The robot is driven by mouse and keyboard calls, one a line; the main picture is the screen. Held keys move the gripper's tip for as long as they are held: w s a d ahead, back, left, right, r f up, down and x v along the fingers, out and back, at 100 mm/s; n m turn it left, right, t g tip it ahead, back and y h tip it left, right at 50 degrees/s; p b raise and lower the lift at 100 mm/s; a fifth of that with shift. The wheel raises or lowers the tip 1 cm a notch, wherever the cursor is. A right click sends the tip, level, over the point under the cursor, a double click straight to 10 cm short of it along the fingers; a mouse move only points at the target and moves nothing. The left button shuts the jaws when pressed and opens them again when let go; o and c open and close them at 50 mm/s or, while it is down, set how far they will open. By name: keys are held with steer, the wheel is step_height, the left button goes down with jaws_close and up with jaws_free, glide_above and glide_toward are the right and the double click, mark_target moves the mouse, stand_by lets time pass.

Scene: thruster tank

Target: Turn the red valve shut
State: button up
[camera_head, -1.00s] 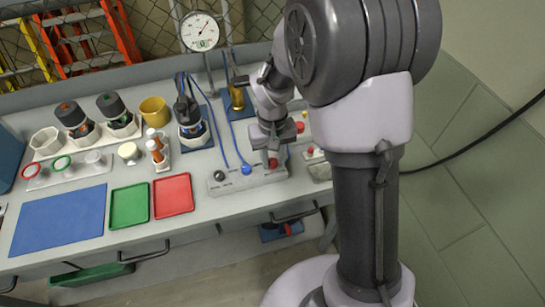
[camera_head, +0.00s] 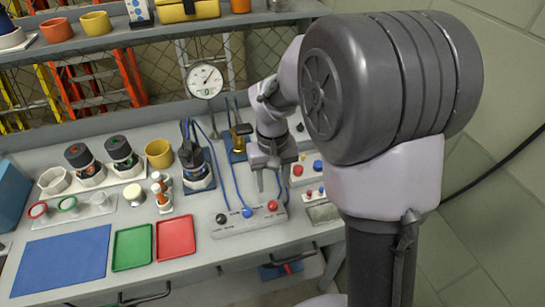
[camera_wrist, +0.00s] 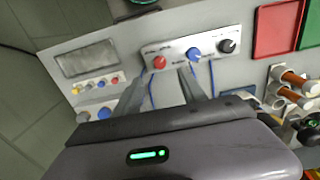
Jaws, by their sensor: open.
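The red valve (camera_head: 272,206) is a small round knob at the right end of a pale panel (camera_head: 236,231) on the workbench. A blue knob (camera_head: 247,213) and a black knob (camera_head: 222,219) sit on the same panel. My gripper (camera_head: 269,184) points down, open and empty, above and behind the red valve, and looks apart from it. In the wrist view the red valve (camera_wrist: 159,62) shows just beyond the two spread fingertips (camera_wrist: 163,74). The panel's lettering is too small to read, so I cannot tell the valve's setting.
A dial gauge (camera_head: 204,80) stands behind the panel, with blue hoses running near my gripper. A button box (camera_head: 304,171) lies to its right. A shelf (camera_head: 120,38) runs along the back.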

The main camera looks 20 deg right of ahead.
step_height(320, 180, up, 8)
steer(key=p, duration=0.2)
steer(key=s+a+r+m+t+y+b, duration=0.1)
steer(key=s+a+r+m+t+b, duration=0.1)
steer(key=s, duration=0.7)
steer(key=s+a+r+m+t+y+b, duration=0.1)
steer(key=s+r+m+t+b, duration=0.1)
steer(key=s, duration=0.8)
steer(key=shift+a+r+t+b, duration=0.4)
steer(key=shift+r+t, duration=0.1)
steer(key=shift+t, duration=0.4)
